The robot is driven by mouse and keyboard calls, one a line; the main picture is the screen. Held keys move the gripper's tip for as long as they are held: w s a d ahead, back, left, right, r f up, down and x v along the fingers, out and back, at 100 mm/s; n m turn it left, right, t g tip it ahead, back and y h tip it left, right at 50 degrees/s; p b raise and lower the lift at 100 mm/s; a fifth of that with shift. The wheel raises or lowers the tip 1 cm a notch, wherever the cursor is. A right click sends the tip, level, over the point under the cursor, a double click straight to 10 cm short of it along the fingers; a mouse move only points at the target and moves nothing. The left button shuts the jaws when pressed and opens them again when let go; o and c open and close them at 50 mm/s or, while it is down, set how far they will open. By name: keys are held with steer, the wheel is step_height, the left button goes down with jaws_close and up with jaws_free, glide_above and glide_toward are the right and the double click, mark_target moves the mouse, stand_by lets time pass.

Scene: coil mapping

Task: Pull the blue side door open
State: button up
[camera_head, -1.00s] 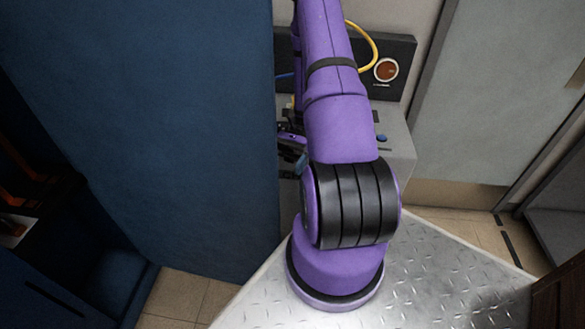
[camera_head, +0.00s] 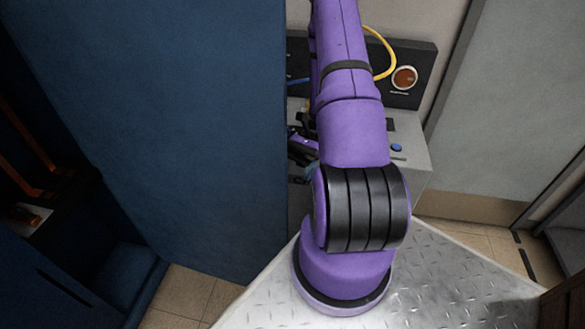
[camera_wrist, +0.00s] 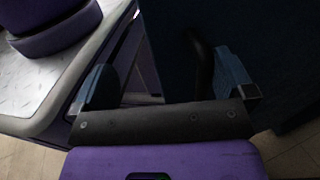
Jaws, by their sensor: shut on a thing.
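The blue side door (camera_head: 190,130) is a large, plain dark blue panel left of my arm in the head view. It stands open, with a dark interior showing at its left. In the wrist view the door is a dark surface (camera_wrist: 275,60). A dark curved handle (camera_wrist: 203,65) is between the fingers of my gripper (camera_wrist: 168,85), near the right finger. My gripper is shut on the handle; the exact contact is too dark to see. In the head view my gripper (camera_head: 300,146) is beside the door's right edge, partly hidden by my purple arm.
A grey box with a blue button (camera_head: 397,147) stands behind my arm. A dark panel with a round red-orange button (camera_head: 404,77) and a yellow cable (camera_head: 385,55) is at the wall. A grey door (camera_head: 515,110) is at the right. Tiled floor (camera_head: 185,298) shows below the blue door.

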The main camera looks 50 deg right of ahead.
steer(key=w+d, duration=0.5)
steer(key=d, duration=0.4)
steer(key=shift+d, duration=0.35)
stand_by(0.8)
steer(key=shift+w, duration=0.1)
stand_by(0.4)
